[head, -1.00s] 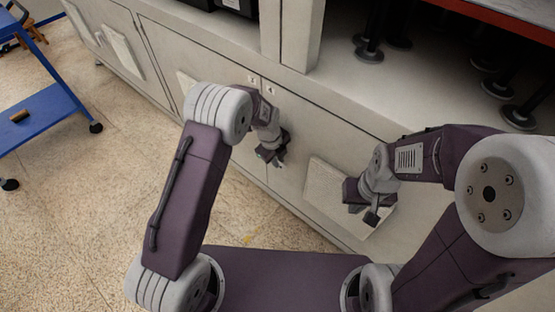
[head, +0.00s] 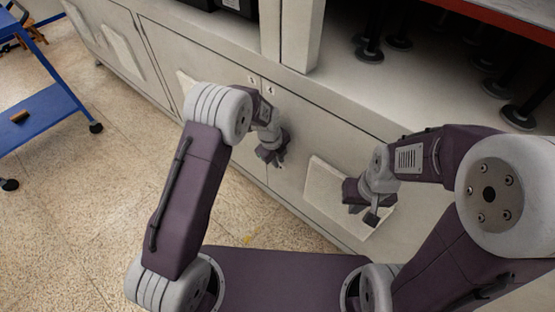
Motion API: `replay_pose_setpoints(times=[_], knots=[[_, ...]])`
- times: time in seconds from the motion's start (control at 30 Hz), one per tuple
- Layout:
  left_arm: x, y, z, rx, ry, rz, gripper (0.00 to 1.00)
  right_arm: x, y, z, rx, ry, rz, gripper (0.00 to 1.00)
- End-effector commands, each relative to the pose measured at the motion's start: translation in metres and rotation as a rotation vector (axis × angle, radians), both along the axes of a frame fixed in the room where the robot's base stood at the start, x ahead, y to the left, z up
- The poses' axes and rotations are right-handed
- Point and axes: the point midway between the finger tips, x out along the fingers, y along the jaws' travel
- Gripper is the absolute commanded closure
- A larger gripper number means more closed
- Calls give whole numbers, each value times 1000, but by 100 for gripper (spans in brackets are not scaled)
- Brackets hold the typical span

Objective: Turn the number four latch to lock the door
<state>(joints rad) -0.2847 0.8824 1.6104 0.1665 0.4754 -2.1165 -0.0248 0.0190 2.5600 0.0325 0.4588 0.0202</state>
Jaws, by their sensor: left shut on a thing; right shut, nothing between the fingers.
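The pale cabinet door (head: 292,150) stands closed along the cabinet front, as far as I can see. My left gripper (head: 277,161) is at this door, below two small number labels (head: 260,84) near a seam. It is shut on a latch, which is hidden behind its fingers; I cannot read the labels. My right gripper (head: 371,217) is shut and empty, in front of a pale raised panel (head: 322,186) on the cabinet front, to the right of the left gripper.
A blue cart (head: 40,110) on black wheels stands at the left. The cabinet's upper opening holds several black round-footed posts (head: 369,52) at the top right. A red-edged surface (head: 500,16) is above them. Open speckled floor (head: 110,190) lies at the left.

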Motion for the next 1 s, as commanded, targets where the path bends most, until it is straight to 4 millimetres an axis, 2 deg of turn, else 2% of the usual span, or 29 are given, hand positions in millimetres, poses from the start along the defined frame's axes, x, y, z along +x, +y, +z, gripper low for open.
replay_pose_setpoints(times=[0.57,0.8,0.87,1.0], knots=[[0,0,0,6,-5,-1,100,0,0,1,0,0,0,100],[-2,-2,-5,76,-56,-5,100,0,0,5,0,0,0,100],[-2,-4,-8,107,-81,-7,100,0,0,2,0,0,0,100],[-3,-6,-21,188,-142,-10,100,0,0,-20,0,0,0,100]])
